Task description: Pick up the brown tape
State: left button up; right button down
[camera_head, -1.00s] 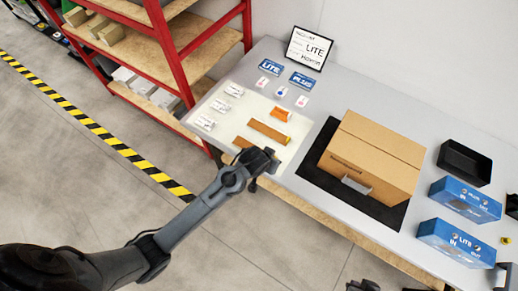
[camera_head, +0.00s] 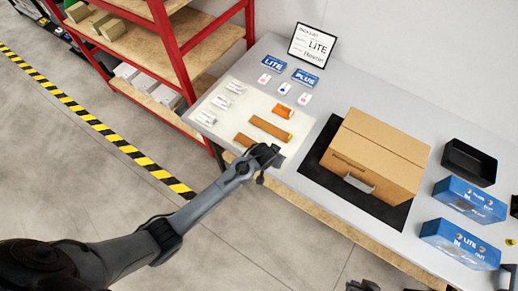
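A long flat brown piece (camera_head: 270,128) lies on the pale mat (camera_head: 243,98) at the left of the table. A shorter brown piece (camera_head: 244,140) lies nearer the front edge, partly hidden by my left gripper. I cannot tell which of them is the brown tape. My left gripper (camera_head: 268,158) is over the front edge of the mat, close to the shorter piece. Its fingers are too small and dark to show whether they are open or shut. A dark part at the bottom edge may be my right gripper (camera_head: 364,286), mostly cut off.
An orange item (camera_head: 284,111), white packets (camera_head: 236,88) and blue cards (camera_head: 305,77) lie near the mat. A cardboard box (camera_head: 375,155) stands on a black mat (camera_head: 312,165). A black tray (camera_head: 468,161) and blue boxes (camera_head: 469,199) are at the right. A red shelf (camera_head: 176,50) stands left.

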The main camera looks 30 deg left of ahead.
pick_arm(q)
grip_shut()
jog(key=shift+r, duration=0.1)
dwell(0.4)
